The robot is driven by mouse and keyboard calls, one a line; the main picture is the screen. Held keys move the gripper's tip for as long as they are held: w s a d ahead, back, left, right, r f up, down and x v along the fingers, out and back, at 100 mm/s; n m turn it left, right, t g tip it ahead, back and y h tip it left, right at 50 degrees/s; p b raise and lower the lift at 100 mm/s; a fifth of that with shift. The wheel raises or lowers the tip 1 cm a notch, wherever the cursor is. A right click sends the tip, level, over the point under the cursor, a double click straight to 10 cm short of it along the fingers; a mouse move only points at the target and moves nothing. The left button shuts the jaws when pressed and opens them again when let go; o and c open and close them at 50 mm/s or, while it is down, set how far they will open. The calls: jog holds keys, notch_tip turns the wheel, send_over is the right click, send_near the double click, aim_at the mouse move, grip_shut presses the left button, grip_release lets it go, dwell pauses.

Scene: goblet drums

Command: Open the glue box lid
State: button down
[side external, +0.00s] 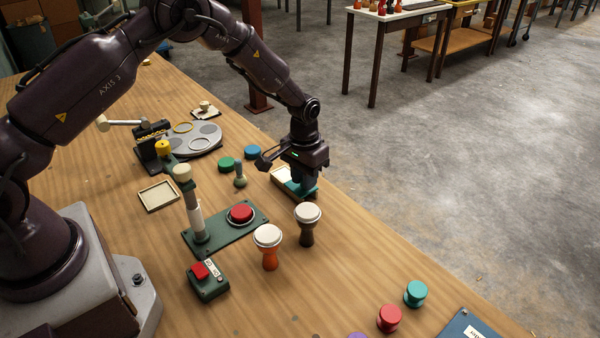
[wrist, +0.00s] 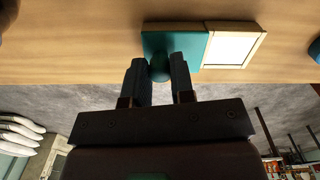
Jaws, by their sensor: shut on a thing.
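The glue box (side external: 281,173) is a light wooden-rimmed box near the far edge of the table; in the wrist view its rim (wrist: 262,42) surrounds a white interior. The teal lid (side external: 311,191) lies at one end of the box, and much of the interior is exposed. In the wrist view the lid (wrist: 173,40) sits left of the open part; whether it still overlaps the box I cannot tell. My gripper (side external: 301,187) points down at the lid. In the wrist view its fingers (wrist: 160,72) are shut on the lid's round teal knob (wrist: 160,68).
Two white-topped goblet drums (side external: 268,237) (side external: 307,212) stand nearby. A green press base (side external: 257,215) with a red disc is left of them. Green (side external: 226,164) and blue (side external: 252,152) discs lie behind the box.

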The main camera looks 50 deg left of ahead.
aim_at(296, 192)
jog(key=c, duration=1)
grip_release()
jog(key=shift+o, duration=0.2)
jog(key=shift+a+r, duration=0.1)
notch_tip(296, 192, up, 13)
jog(key=shift+a, duration=0.1)
jog(key=s+r+t, duration=0.2)
jog(key=s+r, duration=0.4)
jog(key=s, duration=0.3)
jog(key=s+d+r+m+t, duration=0.1)
jog(key=s+r, duration=0.5)
jog(key=s, duration=0.4)
jog(key=s+r+t, duration=0.2)
jog(key=s+r, duration=0.4)
jog(key=s, duration=0.3)
jog(key=shift+s+d+m+t, duration=0.3)
jog(key=shift+s+d+m, duration=0.1)
